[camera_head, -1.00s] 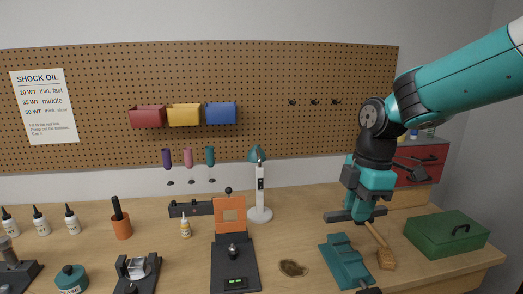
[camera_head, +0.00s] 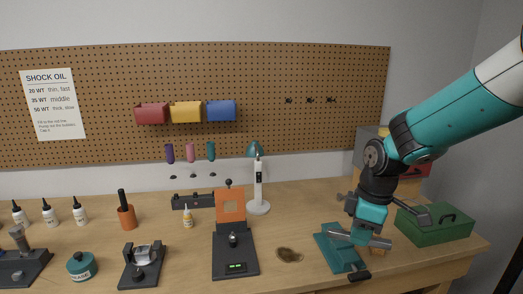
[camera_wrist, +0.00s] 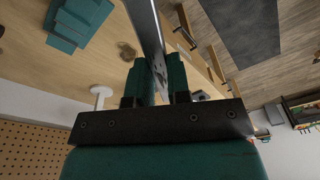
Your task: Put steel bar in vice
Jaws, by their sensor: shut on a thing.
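My gripper (camera_head: 366,238) is shut on the steel bar (camera_wrist: 148,28), a flat grey bar that runs up and out of the wrist view from between the teal fingers. In the head view my gripper hangs just above the right side of the teal vice (camera_head: 336,252) and hides part of it. The vice stands on the bench, with a dark handle (camera_head: 359,276) at its front. It also shows at the upper left of the wrist view (camera_wrist: 82,18), beside the bar and apart from it. I cannot tell how far the vice jaws stand open.
A green toolbox (camera_head: 436,224) stands right of my gripper. A dark stain (camera_head: 289,255) lies left of the vice. The wooden bench (camera_head: 300,213) is clear behind the stain.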

